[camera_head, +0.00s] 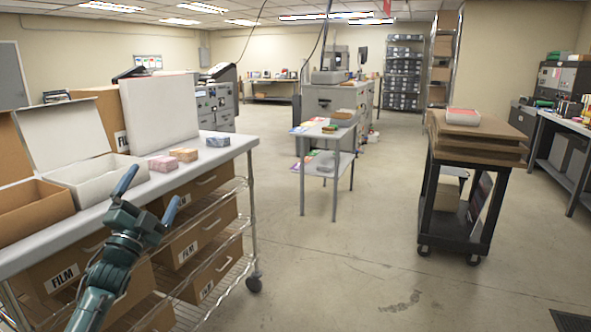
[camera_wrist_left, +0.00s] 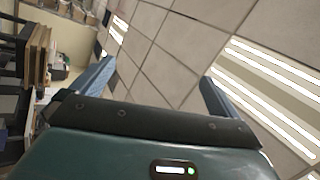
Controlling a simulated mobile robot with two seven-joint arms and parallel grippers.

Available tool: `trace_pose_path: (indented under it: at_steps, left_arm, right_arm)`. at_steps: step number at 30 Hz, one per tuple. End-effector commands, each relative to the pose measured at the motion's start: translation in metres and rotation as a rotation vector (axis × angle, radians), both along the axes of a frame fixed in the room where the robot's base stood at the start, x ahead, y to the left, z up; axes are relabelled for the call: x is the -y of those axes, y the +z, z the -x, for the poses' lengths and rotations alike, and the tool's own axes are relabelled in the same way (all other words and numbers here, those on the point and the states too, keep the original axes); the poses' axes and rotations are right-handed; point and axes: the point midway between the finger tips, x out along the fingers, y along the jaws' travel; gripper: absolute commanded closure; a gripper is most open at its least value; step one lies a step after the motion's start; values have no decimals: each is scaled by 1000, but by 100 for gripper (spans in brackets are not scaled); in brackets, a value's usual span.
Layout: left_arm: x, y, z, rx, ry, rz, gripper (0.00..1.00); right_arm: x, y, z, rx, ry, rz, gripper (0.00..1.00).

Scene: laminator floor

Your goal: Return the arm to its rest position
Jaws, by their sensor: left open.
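My left gripper (camera_head: 148,196) is raised in front of the shelf rack at the lower left of the head view. Its two blue fingers are spread apart with nothing between them. In the left wrist view the same open fingers (camera_wrist_left: 155,90) frame the ceiling tiles and lights, so the gripper points upward. My right gripper is in neither view.
A white-topped wire rack (camera_head: 235,145) with FILM boxes stands close on the left. An open white box (camera_head: 85,172) and several small coloured blocks (camera_head: 183,154) lie on it. A black cart (camera_head: 458,215) stands at the right.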

Motion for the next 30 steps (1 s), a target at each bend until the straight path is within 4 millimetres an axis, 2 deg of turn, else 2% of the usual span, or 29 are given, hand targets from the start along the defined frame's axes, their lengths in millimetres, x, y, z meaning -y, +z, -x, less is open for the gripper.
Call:
trace_pose_path:
  at_steps: [3, 6, 12, 15, 17, 20, 23, 26, 30]
  left_arm:
    - [-22, -34, -18, -224, 0, 269, 0]
    - [-35, -61, -26, -371, 14, 469, 0]
    - [-51, -114, -27, -605, 71, 831, 0]
    - [-26, -157, -5, -662, 51, 807, 0]
    - [-14, -178, 9, -695, 44, 803, 0]
    - [7, -215, 36, -757, 28, 802, 0]
    - [33, -256, 73, -831, 9, 808, 0]
    - [62, -298, 124, -919, -14, 825, 0]
    - [104, -345, 209, -1049, -44, 869, 0]
  right_arm:
    - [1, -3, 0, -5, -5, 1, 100]
    - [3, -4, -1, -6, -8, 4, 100]
    - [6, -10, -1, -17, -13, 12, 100]
    - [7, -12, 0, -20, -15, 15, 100]
    - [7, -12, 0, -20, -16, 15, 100]
    - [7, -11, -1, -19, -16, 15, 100]
    - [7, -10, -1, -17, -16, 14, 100]
    - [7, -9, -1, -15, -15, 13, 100]
    - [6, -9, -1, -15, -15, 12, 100]
